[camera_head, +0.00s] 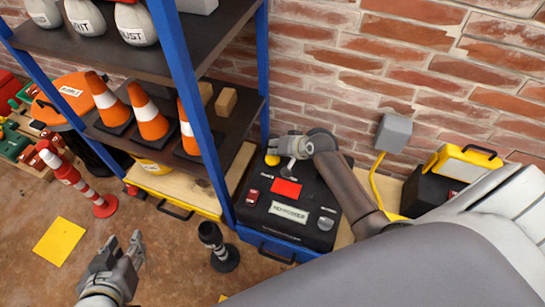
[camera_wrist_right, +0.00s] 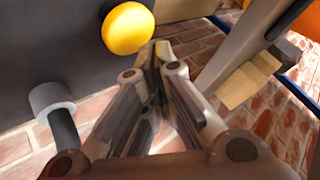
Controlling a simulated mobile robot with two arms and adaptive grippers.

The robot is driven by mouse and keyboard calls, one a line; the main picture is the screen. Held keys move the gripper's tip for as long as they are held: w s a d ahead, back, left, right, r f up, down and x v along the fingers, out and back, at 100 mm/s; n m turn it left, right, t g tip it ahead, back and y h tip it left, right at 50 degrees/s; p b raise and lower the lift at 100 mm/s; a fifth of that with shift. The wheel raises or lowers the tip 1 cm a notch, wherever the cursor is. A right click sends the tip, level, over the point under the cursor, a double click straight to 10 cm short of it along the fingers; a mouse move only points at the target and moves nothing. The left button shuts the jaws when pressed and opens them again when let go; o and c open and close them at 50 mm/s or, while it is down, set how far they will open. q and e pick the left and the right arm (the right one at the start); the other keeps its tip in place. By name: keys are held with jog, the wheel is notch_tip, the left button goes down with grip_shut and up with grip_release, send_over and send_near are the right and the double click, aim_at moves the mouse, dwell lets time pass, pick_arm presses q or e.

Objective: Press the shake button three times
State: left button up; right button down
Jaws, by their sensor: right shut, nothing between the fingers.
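A black control box (camera_head: 265,222) stands on the low shelf against the brick wall. It has a round yellow button (camera_head: 272,159) at its back left corner, a red panel, a small red switch and a light label plate. No lettering by the yellow button is readable. The right wrist view shows this button (camera_wrist_right: 128,28) large, just left of my fingertips. My right gripper (camera_head: 271,148) is shut and empty beside the button; I cannot tell whether it touches it. My left gripper (camera_head: 125,243) is open and empty above the floor at lower left.
A blue shelf post (camera_head: 192,110) rises just left of the box. Orange cones (camera_head: 149,115) stand on the shelf. A grey-capped lever (camera_wrist_right: 54,110) is left of my right gripper.

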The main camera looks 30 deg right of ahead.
jog(key=shift+f, duration=0.15)
jog(key=shift+f, duration=0.3)
